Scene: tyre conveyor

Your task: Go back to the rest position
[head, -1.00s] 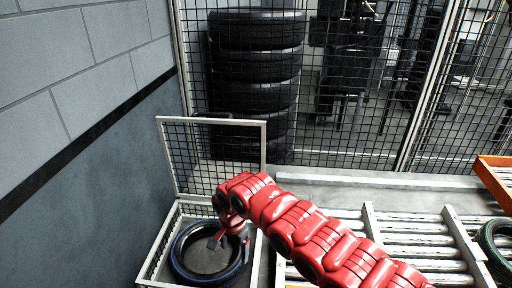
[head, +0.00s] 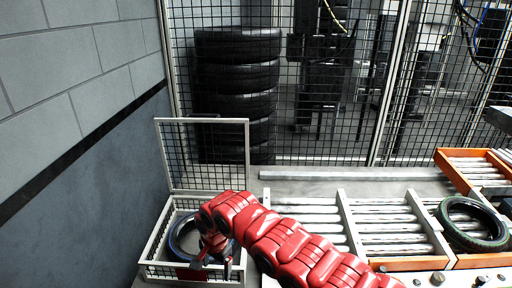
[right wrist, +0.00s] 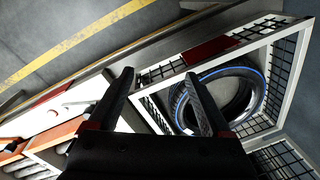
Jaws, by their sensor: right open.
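My right gripper (head: 213,264) reaches in from the right on its red arm and hangs over the front of a white-framed mesh crate (head: 155,243). In the right wrist view my right gripper (right wrist: 160,95) is open, with nothing between its two dark fingers. A black tyre with a blue stripe (head: 180,226) lies flat in the crate, partly hidden by my arm in the head view. In the right wrist view the tyre (right wrist: 256,74) lies beyond the fingers, inside the crate's frame (right wrist: 291,62). My left gripper is not in view.
A roller conveyor (head: 387,228) runs to the right of the crate, with another tyre (head: 446,226) with a green stripe on it. A mesh fence (head: 345,120) stands behind, with a stack of tyres (head: 237,75) beyond it. A grey wall (head: 85,120) closes the left side.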

